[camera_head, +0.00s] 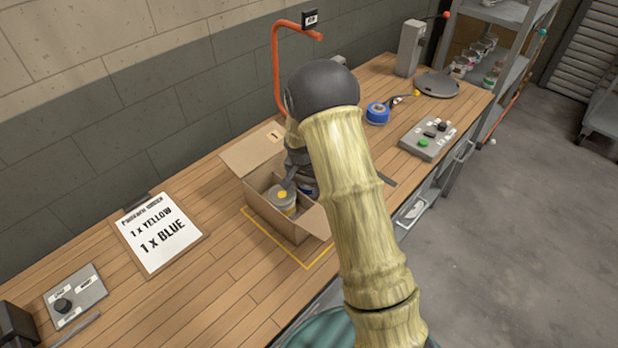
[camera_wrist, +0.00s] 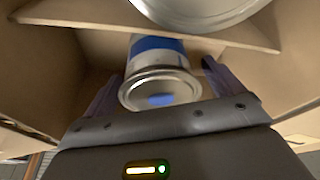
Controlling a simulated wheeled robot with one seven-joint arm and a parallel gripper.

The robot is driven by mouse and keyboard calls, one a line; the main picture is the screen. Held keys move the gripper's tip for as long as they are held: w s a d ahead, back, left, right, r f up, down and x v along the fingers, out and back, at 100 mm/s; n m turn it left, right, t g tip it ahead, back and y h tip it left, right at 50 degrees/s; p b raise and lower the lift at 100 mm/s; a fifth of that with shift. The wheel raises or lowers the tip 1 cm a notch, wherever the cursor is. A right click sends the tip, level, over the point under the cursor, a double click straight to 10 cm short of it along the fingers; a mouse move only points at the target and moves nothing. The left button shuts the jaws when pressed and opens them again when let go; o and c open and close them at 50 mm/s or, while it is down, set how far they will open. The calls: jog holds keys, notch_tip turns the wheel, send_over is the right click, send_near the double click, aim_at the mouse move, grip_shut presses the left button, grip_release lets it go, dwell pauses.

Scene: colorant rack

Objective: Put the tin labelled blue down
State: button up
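The tin labelled blue (camera_wrist: 159,88) is between the fingers of my gripper (camera_wrist: 163,72) in the wrist view, its silver lid with a blue spot facing the camera. Narrow gaps show between the fingers and the tin, so the gripper looks open around it. The tin is inside the open cardboard box (camera_head: 266,207), in a compartment beside a divider (camera_wrist: 75,33). In the head view it is mostly hidden by my gripper. A second tin with a yellow spot (camera_head: 283,200) stands in the box's other compartment; its lid edge shows in the wrist view (camera_wrist: 200,10).
A yellow outline (camera_head: 307,267) marks the bench around the box. The order sheet (camera_head: 160,234) lies to the left. A blue round item (camera_head: 377,113), a button panel (camera_head: 427,138) and a grey disc (camera_head: 437,84) are to the right. An orange bent pipe (camera_head: 276,65) rises behind the box.

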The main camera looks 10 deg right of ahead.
jog(key=shift+r, duration=0.1)
jog(key=b+v, duration=0.1)
jog(key=v, duration=1.1)
jog(key=shift+s+d, duration=0.1)
dwell(0.3)
jog(key=s+n, duration=0.1)
jog(key=s, duration=0.3)
jog(key=s+d+r+n+y, duration=0.1)
jog(key=s, duration=0.3)
jog(key=s+r+n, duration=0.1)
jog(key=s, duration=0.3)
jog(key=shift+s+d+r+n, duration=0.15)
jog(key=shift+s+d+n, duration=0.1)
jog(key=shift+s+n, duration=0.15)
jog(key=s+n+y, duration=0.1)
jog(key=s+n, duration=0.2)
jog(key=s, duration=0.7)
jog(key=shift+s, duration=0.35)
jog(key=shift+d, duration=0.15)
